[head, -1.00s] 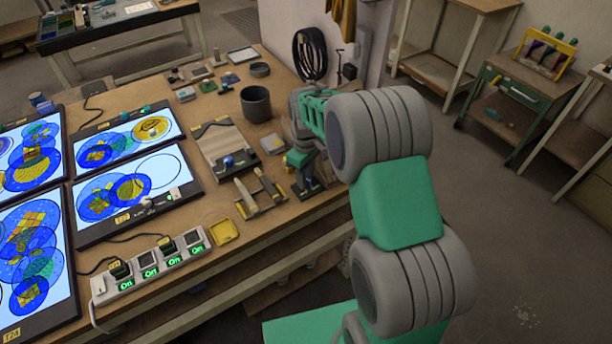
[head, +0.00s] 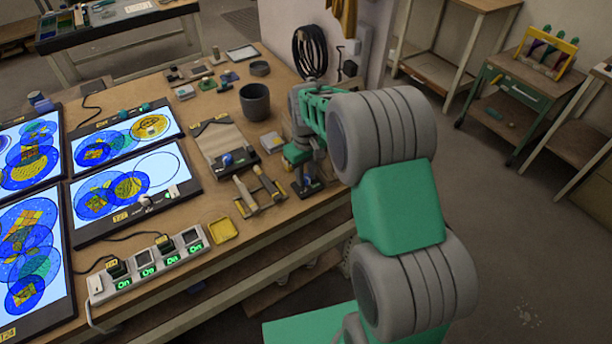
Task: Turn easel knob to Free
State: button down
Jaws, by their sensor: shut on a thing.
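My gripper (head: 299,154) is at the right edge of the workbench, below my grey and green wrist. It points down at a small dark-based stand (head: 309,188) and is shut on a small part there, which looks like the easel knob. My fingers and wrist hide most of that part, so I cannot read its setting or any mark for Free. Left of it, a sloped board (head: 222,143) with a pale sheet has a blue knob (head: 227,159) at its front edge, apart from my gripper.
Wooden-handled tools in a rack (head: 259,193) lie just left of the stand. A power strip (head: 150,264), a yellow tray (head: 223,230) and lit panels (head: 135,193) fill the left.

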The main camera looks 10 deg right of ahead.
aim_at(306, 177)
jog(key=m+b, duration=0.1)
jog(key=m, duration=0.3)
jog(key=shift+m, duration=0.3)
jog(key=shift+m+b, duration=0.65)
jog(key=shift+m, duration=1.35)
jog(key=c, duration=1.1)
grip_release()
jog(key=shift+c, duration=0.2)
jog(key=shift+r, duration=0.1)
notch_tip(306, 177, up, 8)
jog(key=shift+f+b, duration=0.15)
jog(key=shift+b, duration=0.5)
